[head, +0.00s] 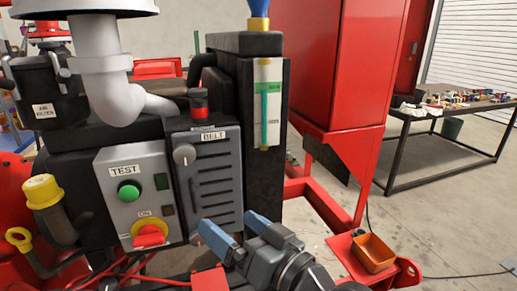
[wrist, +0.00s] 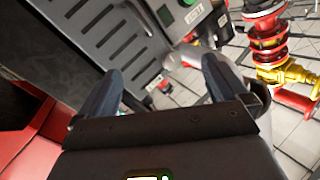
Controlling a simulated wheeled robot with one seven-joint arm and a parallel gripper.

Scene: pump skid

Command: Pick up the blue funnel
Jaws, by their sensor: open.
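The blue funnel (head: 258,8) shows at the top edge of the head view, where its upper part is cut off. It stands upright in a yellow neck (head: 258,23) on top of the tall black tank. My gripper (head: 224,222) is open and empty, low in front of the grey belt panel and well below the funnel. In the wrist view my gripper (wrist: 162,75) shows both blue fingers spread with nothing between them. The funnel is not in the wrist view.
The black tank (head: 268,120) carries a sight gauge. A grey TEST box (head: 133,180) and the BELT panel (head: 210,170) stand to its left. A red cabinet (head: 330,65) rises close on the right. A cluttered workbench (head: 440,120) is farther right, with open floor before it.

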